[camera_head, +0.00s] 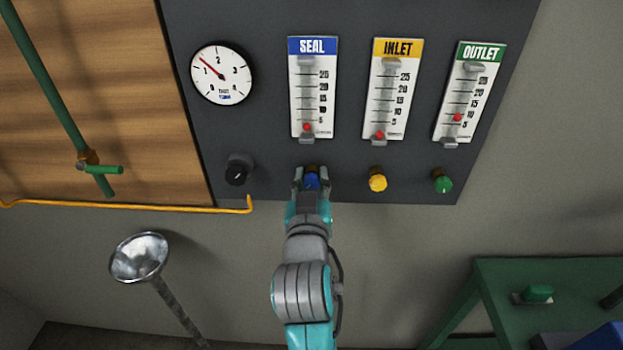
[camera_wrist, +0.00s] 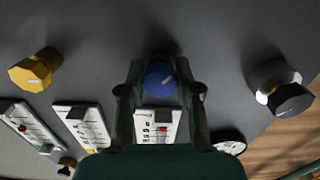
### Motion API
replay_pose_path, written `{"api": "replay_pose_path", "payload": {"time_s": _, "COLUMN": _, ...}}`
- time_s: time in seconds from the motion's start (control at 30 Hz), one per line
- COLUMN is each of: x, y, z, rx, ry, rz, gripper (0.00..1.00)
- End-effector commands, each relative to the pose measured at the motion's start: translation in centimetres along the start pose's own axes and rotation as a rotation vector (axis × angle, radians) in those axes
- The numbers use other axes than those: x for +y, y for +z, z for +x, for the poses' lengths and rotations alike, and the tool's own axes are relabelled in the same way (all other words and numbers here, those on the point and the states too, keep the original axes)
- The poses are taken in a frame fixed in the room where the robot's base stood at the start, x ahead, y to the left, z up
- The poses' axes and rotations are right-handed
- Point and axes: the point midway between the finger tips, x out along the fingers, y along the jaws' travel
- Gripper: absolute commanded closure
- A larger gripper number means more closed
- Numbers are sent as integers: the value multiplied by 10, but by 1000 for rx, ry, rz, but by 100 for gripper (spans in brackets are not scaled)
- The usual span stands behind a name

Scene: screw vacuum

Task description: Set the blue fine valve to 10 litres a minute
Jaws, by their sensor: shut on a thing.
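The blue fine valve (camera_head: 312,182) is a small knob on the dark panel, straight below the SEAL flow gauge (camera_head: 313,88). My gripper (camera_head: 311,177) is shut on it, one finger on each side. The wrist view shows the blue knob (camera_wrist: 159,78) between the two fingers (camera_wrist: 160,88), with a pale mark on its face. The SEAL gauge has a blue header and a scale marked 5 to 25. Its red float sits near the bottom, at about 5 or a little below.
A yellow knob (camera_head: 377,181) and a green knob (camera_head: 442,183) sit to the right, under the INLET (camera_head: 391,90) and OUTLET (camera_head: 469,93) gauges. A black knob (camera_head: 238,170) is to the left, below a round dial (camera_head: 221,73). A metal funnel (camera_head: 139,257) stands lower left.

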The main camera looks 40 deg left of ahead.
Motion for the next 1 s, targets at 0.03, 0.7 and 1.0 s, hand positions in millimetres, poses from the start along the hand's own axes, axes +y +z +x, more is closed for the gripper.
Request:
{"api": "replay_pose_path", "payload": {"time_s": 0.03, "x": 0, "y": 0, "z": 0, "rx": 0, "ry": 0, "rz": -20, "gripper": 100}}
{"api": "replay_pose_path", "payload": {"time_s": 0.7, "x": -2, "y": 1, "z": 0, "rx": 0, "ry": 0, "rz": -593, "gripper": 100}}
{"api": "replay_pose_path", "payload": {"time_s": 1.0, "x": -2, "y": 1, "z": 0, "rx": 0, "ry": 0, "rz": -824, "gripper": 100}}
